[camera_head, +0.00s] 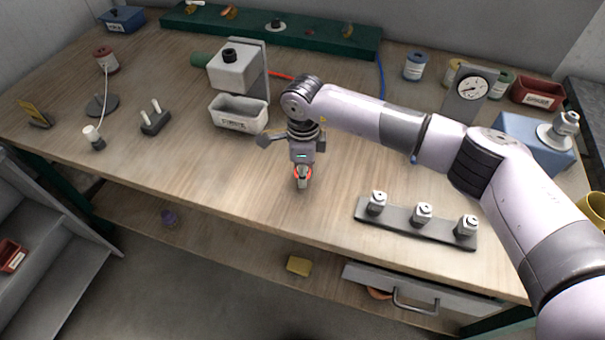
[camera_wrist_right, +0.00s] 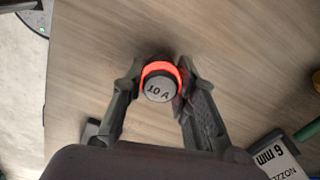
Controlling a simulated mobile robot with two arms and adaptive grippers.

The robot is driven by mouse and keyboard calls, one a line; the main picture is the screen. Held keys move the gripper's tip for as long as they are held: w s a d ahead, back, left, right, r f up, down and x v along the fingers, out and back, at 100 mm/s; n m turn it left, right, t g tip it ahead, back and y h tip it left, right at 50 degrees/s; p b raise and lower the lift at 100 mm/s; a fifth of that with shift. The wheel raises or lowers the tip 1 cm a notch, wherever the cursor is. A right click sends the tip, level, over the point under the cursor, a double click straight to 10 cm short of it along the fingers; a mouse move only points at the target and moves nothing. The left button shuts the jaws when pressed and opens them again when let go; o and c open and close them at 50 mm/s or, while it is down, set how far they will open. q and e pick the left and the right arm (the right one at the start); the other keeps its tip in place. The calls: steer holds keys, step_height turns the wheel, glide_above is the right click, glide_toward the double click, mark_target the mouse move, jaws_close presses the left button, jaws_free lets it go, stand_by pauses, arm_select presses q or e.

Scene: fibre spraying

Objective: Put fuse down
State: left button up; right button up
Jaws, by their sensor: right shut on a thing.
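My right gripper (camera_head: 303,178) points down over the middle of the wooden table (camera_head: 230,180). Its fingers are shut on the fuse (camera_wrist_right: 159,84), a small cylinder with a grey end marked "10 A" and an orange-red band. In the head view a bit of the red band shows between the fingertips. I cannot tell whether the fuse touches the table top. In the right wrist view the right gripper (camera_wrist_right: 158,80) has one finger on each side of the fuse. My left gripper is not in view.
A grey plate (camera_head: 400,225) with several metal fittings lies right of the gripper, near the front edge. A white bin (camera_head: 237,113) stands behind left, before a grey box device (camera_head: 235,70). A black block with two pins (camera_head: 156,124) is further left. Table around the gripper is clear.

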jaws_close()
steer(key=shift+r, duration=0.1)
